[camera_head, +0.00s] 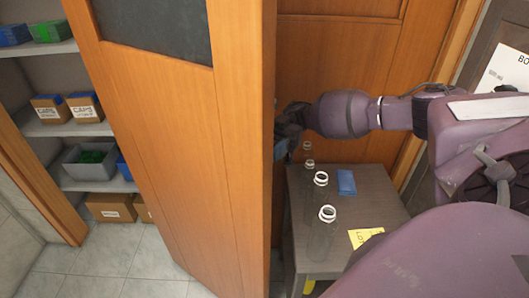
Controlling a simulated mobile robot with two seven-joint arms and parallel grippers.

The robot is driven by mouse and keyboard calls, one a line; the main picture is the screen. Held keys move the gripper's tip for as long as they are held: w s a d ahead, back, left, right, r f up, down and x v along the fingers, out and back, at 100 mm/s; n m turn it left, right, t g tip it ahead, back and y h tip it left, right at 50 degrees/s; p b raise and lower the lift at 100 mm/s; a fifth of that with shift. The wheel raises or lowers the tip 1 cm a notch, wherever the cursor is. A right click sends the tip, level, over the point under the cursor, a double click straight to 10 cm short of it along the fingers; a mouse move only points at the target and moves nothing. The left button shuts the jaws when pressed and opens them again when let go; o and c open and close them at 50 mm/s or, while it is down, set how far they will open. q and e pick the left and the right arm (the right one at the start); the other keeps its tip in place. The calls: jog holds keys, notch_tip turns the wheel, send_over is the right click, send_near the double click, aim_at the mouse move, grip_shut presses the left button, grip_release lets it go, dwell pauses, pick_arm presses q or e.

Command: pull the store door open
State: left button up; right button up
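The wooden store door (195,150), with a dark panel (155,25) in its upper part, stands ajar across the middle of the head view. To its left, the gap shows shelves inside. My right arm comes in from the right, and my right gripper (283,138) is at the door's right edge. Its fingertips are partly hidden by the edge, so I cannot tell whether they are shut on anything. No handle is clearly visible. My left gripper is not in view.
Shelves (65,129) on the left hold cartons marked CAPS (86,107) and a grey bin (92,163). A dark side table (375,205) right of the door bears several clear bottles (322,225), a blue item (346,182) and a yellow note (364,237). Tiled floor (95,262) is clear at lower left.

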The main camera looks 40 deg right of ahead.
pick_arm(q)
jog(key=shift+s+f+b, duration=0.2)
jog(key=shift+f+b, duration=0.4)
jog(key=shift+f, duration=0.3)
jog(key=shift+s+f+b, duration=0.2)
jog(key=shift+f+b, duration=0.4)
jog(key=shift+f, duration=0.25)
pick_arm(e)
jog(key=v, duration=0.9)
jog(key=shift+d, duration=0.1)
